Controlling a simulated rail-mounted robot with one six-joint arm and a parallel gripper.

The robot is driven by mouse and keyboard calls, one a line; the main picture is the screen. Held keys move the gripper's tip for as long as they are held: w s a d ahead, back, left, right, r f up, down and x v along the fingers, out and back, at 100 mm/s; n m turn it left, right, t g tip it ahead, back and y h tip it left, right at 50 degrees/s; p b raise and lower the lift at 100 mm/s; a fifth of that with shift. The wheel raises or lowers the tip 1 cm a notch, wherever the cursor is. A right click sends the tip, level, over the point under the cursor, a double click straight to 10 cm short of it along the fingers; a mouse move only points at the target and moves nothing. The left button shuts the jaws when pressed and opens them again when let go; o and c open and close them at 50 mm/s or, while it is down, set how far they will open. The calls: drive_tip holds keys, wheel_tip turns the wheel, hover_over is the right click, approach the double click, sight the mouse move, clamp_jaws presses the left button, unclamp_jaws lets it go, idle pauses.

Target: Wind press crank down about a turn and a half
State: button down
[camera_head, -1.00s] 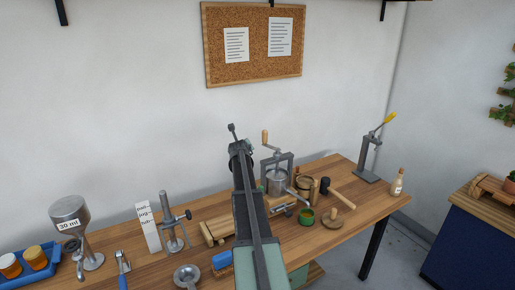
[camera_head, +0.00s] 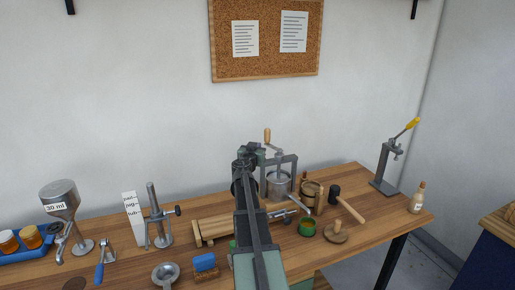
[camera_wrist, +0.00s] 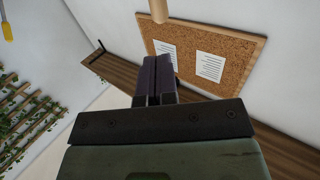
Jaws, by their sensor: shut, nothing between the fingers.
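The press (camera_head: 279,185) stands on the workbench, a metal pot in a grey frame. Its crank on top has an upright wooden handle (camera_head: 267,136), just right of my arm's upper end. In the wrist view a wooden cylinder (camera_wrist: 158,10), likely that handle, shows at the top edge, ahead of my fingers. My gripper (camera_wrist: 157,62) is shut and empty, its two dark fingers side by side and apart from the cylinder in that picture. In the head view my arm hides the gripper's tips and part of the press's left side.
Around the press are a green cup (camera_head: 307,229), a wooden tub (camera_head: 312,194) and a mallet (camera_head: 348,203). A lever tool (camera_head: 384,165) and a bottle (camera_head: 417,198) stand at the bench's right end. A cork board (camera_head: 266,65) hangs on the wall behind.

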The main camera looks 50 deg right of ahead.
sight(267, 134)
drive_tip(key=x, duration=1.1)
drive_tip(key=shift+d, duration=0.4)
